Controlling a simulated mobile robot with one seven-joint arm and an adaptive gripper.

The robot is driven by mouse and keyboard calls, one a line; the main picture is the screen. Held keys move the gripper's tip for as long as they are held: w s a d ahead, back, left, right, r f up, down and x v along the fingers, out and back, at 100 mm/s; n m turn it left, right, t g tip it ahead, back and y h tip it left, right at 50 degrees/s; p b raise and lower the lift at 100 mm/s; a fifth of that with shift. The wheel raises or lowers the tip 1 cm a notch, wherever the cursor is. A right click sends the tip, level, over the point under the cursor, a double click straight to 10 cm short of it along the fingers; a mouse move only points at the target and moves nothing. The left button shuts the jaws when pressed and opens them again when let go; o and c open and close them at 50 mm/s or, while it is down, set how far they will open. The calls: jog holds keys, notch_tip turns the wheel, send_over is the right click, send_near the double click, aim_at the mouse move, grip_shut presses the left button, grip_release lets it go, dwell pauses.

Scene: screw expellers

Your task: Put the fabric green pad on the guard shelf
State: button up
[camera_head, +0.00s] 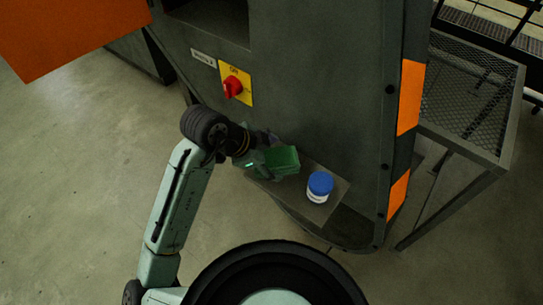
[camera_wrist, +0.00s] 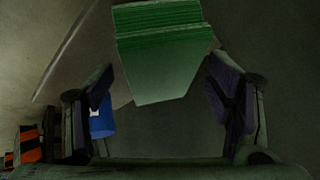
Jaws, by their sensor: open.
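The green pad (camera_head: 282,160) is a thick block at the end of my gripper (camera_head: 264,158), over the left back part of the small guard shelf (camera_head: 290,193). In the wrist view the pad (camera_wrist: 160,50) is at the top middle, between and beyond the fingertips of my gripper (camera_wrist: 160,68). The fingers are spread, with a gap on each side of the pad. I cannot tell whether the pad's underside touches the shelf.
A white jar with a blue lid (camera_head: 319,187) stands on the shelf, right of the pad; its blue part shows by the left finger in the wrist view (camera_wrist: 101,122). The dark machine wall (camera_head: 320,90) with a red switch (camera_head: 233,87) rises behind. A mesh platform (camera_head: 470,95) is at right.

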jog(key=shift+r, duration=0.15)
jog(key=v, duration=1.2)
jog(key=shift+p, duration=0.3)
